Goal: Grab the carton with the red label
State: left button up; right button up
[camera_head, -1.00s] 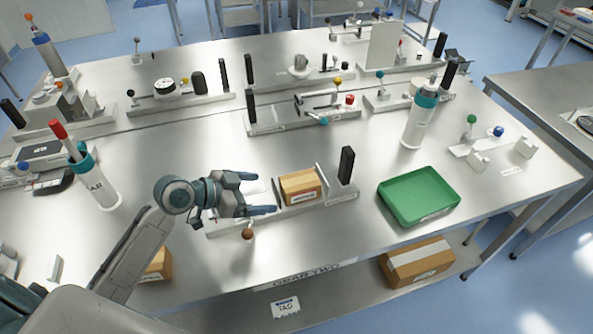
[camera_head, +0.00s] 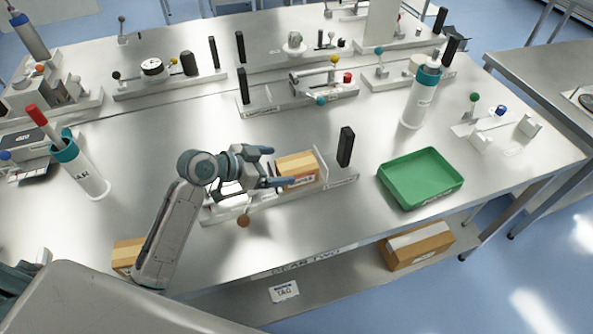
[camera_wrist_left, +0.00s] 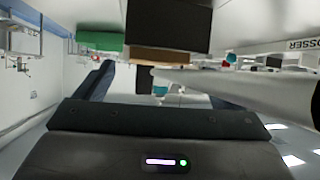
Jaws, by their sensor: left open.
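A brown carton (camera_head: 298,166) with a small label on its front side sits in a grey fixture on the steel table; the label's colour is hard to make out. My left gripper (camera_head: 276,167) is open at the carton's left end, with its near finger in front of the carton's lower edge. Whether the fingers touch it I cannot tell. In the left wrist view a brown strip (camera_wrist_left: 165,53), seemingly the carton, shows beneath a dark block. Two more cartons lie low, one on the shelf at the right (camera_head: 418,246) and one partly behind my arm (camera_head: 127,253). My right gripper is not in view.
A black upright post (camera_head: 346,147) stands right of the carton. An empty green tray (camera_head: 420,178) lies farther right. A brown ball-topped knob (camera_head: 243,221) stands in front of the fixture. White cylinders with teal collars stand left (camera_head: 88,175) and right (camera_head: 420,98).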

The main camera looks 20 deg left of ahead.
aim_at(292, 165)
pick_arm(q)
jog(key=w+d, duration=0.1)
jog(key=d+f+b, duration=0.1)
jog(key=d, duration=0.1)
jog(key=shift+w+f, duration=0.2)
jog(key=shift+w, duration=0.15)
jog(key=shift+w+d+f, duration=0.2)
jog(key=shift+w+d, duration=0.05)
jog(key=shift+w, duration=0.1)
jog(key=shift+a, duration=0.1)
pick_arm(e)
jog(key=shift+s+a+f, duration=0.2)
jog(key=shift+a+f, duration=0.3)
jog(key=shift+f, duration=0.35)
pick_arm(q)
jog(key=shift+s+r, duration=0.1)
jog(key=c, duration=1.2)
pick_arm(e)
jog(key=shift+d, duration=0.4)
